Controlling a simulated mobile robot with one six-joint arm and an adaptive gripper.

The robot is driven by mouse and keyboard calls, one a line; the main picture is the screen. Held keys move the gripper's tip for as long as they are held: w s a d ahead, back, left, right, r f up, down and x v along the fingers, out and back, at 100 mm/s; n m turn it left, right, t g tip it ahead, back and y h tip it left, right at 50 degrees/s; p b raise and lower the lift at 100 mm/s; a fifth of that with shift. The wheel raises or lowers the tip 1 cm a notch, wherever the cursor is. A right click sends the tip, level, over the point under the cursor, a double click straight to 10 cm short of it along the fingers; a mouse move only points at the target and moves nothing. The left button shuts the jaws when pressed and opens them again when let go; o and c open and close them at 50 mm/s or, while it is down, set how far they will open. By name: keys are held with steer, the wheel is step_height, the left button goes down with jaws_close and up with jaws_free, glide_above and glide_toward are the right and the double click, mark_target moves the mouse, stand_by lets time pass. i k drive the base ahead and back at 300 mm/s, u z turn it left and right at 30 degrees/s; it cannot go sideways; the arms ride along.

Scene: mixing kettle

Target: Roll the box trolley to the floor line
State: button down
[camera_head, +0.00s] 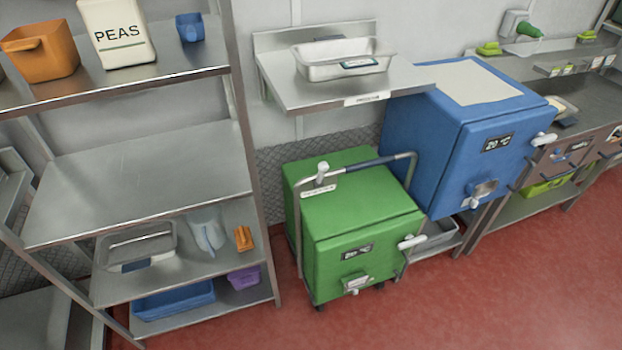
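The box trolley is a green insulated box (360,216) on small dark castors, in the middle of the head camera view. A steel push frame with a blue-grey grip (367,164) rises around its top. Its front carries a dark temperature label (357,251) and a latch. It stands on the red floor close to the wall, partly below a steel wall shelf. My gripper is not in view. No floor line shows in this view.
A steel rack (134,178) with tubs stands left of the trolley. A blue box (461,135) on a low stand is close on the right, beside a steel counter (590,108). A wall shelf (405,83) holds a steel pan. The red floor (470,307) in front is clear.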

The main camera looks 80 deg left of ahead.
mark_target(359, 192)
steer(key=k, duration=1.7)
steer(key=u, duration=2)
steer(key=i, duration=0.9)
steer(key=z, duration=0.2)
